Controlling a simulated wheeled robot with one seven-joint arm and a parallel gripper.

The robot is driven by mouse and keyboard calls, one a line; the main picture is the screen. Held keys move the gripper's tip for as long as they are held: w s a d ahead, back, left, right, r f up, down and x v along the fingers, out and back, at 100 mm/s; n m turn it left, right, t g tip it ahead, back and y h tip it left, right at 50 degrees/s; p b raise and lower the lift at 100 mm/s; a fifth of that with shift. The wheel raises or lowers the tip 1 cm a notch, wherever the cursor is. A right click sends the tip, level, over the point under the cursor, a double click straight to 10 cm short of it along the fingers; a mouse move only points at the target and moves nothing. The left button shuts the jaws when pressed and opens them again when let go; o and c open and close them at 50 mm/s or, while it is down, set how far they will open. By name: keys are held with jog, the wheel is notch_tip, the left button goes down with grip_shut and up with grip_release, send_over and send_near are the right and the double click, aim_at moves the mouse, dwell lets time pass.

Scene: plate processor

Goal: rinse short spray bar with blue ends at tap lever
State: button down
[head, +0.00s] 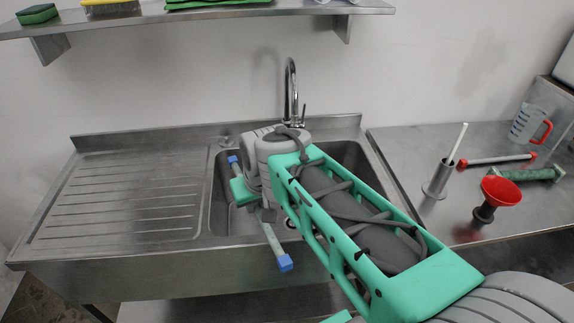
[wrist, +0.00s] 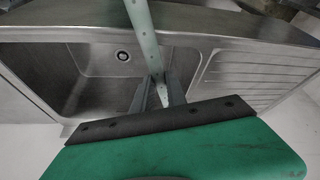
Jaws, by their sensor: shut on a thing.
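The short spray bar with blue ends (head: 272,240) is held in my gripper (head: 266,214), over the front part of the sink basin. One blue end points back left; the other hangs forward near the sink's front edge. In the wrist view the pale bar (wrist: 143,35) passes between the fingers of my gripper (wrist: 158,90), which are shut on it. The tap (head: 290,85) with its lever (head: 303,114) stands behind the basin, farther back than the bar. My forearm and wrist hide the tap's foot and part of the basin.
The sink (head: 217,212) has a ribbed drainboard (head: 125,200) at left, clear. On the right counter are a red-ended bar (head: 497,160), a green rod (head: 528,174), a red funnel (head: 502,190), a metal cup (head: 437,181) and a jug (head: 527,124). A shelf (head: 210,14) hangs above.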

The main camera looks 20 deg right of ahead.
jog(key=shift+a, duration=0.15)
jog(key=shift+s+d, duration=0.1)
jog(key=shift+d, duration=0.5)
jog(key=shift+a, duration=0.1)
jog(key=shift+a+b, duration=0.3)
jog(key=shift+a, duration=0.2)
jog(key=shift+d, duration=0.6)
